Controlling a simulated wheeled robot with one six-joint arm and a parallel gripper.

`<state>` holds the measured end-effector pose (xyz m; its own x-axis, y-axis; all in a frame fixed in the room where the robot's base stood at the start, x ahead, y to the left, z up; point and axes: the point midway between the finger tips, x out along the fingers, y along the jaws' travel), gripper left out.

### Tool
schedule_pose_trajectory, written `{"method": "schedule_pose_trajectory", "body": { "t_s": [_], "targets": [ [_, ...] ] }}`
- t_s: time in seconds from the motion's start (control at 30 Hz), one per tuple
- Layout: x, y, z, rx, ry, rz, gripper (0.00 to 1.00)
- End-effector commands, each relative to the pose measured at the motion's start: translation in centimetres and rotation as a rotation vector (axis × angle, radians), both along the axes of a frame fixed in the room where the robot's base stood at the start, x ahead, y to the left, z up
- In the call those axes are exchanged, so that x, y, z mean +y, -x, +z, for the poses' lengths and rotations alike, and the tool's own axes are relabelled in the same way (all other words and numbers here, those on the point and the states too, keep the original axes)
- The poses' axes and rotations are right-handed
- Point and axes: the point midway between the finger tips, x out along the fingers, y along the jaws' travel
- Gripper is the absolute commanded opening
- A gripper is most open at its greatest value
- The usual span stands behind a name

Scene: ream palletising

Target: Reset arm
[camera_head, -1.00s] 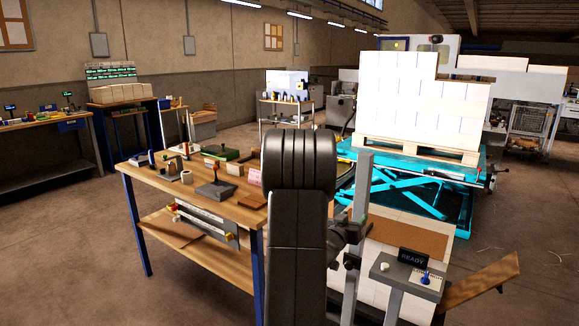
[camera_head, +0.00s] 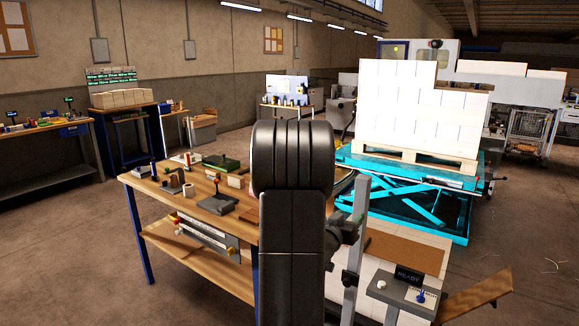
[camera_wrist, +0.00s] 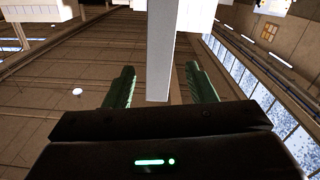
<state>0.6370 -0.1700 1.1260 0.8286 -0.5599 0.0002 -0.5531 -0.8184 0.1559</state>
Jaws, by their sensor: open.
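My arm stands upright in the middle of the head view and hides part of the workbench and what lies behind it. My gripper (camera_wrist: 156,88) shows in the wrist view with its two green fingers apart and nothing between them that I can see as held. A grey post passes behind the fingers in that view. In the head view the stack of white reams (camera_head: 410,105) stands on a wooden pallet (camera_head: 415,157) on the turquoise lift table (camera_head: 400,200).
A wooden workbench (camera_head: 205,205) with several tools is at left of my arm. A grey post (camera_head: 355,240) and a small panel marked READY (camera_head: 410,290) stand close at right. Side tables (camera_head: 40,130) line the left wall. Open floor lies at the left front.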

Motion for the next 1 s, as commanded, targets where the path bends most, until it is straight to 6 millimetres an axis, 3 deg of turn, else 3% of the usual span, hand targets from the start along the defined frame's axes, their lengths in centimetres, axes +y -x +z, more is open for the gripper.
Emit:
{"method": "schedule_pose_trajectory", "body": {
  "t_s": [0.3, 0.77, 1.0],
  "targets": [
    [2.2, 3.2, -0.1, 0.001, 0.001, 0.001, 0.51],
    [2.4, 3.5, 0.0, 0.000, 0.000, 0.001, 0.51],
    [2.7, 4.2, 1.2, 0.006, -0.016, 0.024, 0.51]
  ]
}}
